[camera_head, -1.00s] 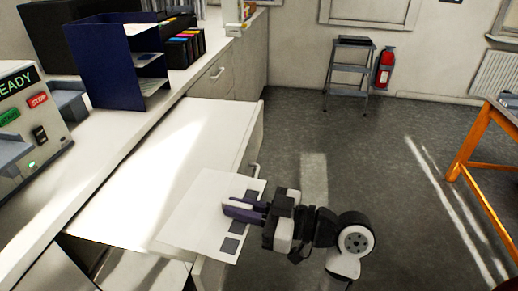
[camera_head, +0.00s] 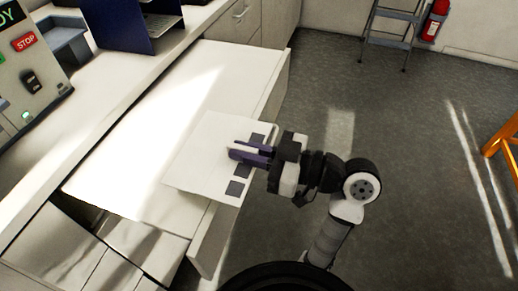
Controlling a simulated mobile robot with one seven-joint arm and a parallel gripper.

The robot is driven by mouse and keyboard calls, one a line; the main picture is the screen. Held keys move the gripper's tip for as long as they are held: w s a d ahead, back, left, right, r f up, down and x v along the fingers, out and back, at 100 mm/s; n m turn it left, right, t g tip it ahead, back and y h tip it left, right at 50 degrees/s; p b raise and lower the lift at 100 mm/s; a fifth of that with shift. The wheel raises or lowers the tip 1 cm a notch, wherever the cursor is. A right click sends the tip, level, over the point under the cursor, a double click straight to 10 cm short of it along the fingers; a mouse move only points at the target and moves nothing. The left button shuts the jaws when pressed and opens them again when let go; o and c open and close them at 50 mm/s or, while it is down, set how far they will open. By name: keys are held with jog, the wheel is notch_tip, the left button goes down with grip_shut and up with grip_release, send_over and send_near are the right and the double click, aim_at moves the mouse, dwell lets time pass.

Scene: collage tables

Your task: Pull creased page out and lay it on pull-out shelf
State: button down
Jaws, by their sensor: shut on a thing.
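The page (camera_head: 195,160) is a white sheet with a row of dark squares along its right edge. My gripper (camera_head: 236,153) is shut on the page near that edge. The page is held roughly flat over the right part of the white pull-out shelf (camera_head: 125,168). I cannot tell whether it touches the shelf or hovers just above it. No crease can be made out on the page.
A machine with a red STOP button (camera_head: 25,42) stands on the counter at the left. A dark blue rack (camera_head: 120,30) stands behind the shelf. A step stool (camera_head: 390,30) and a fire extinguisher (camera_head: 434,20) are far right. The floor beside the shelf is clear.

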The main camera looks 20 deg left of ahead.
jog(key=shift+w+a+f+b, duration=0.1)
jog(key=shift+a+f+b, duration=0.35)
jog(key=shift+f+b, duration=0.3)
jog(key=shift+s+a+f+b, duration=0.1)
jog(key=shift+a+f+b, duration=0.4)
jog(key=shift+f+b, duration=0.25)
jog(key=shift+w+a+f+b, duration=0.1)
jog(key=shift+a+f+b, duration=0.35)
jog(key=shift+f+b, duration=0.3)
jog(key=shift+f, duration=0.1)
jog(key=c, duration=1.4)
grip_release()
jog(key=shift+c, duration=0.2)
jog(key=d+b, duration=0.2)
jog(key=d, duration=1.2)
jog(key=shift+s+b, duration=0.25)
jog(key=shift+b, duration=0.1)
jog(key=shift+a, duration=0.1)
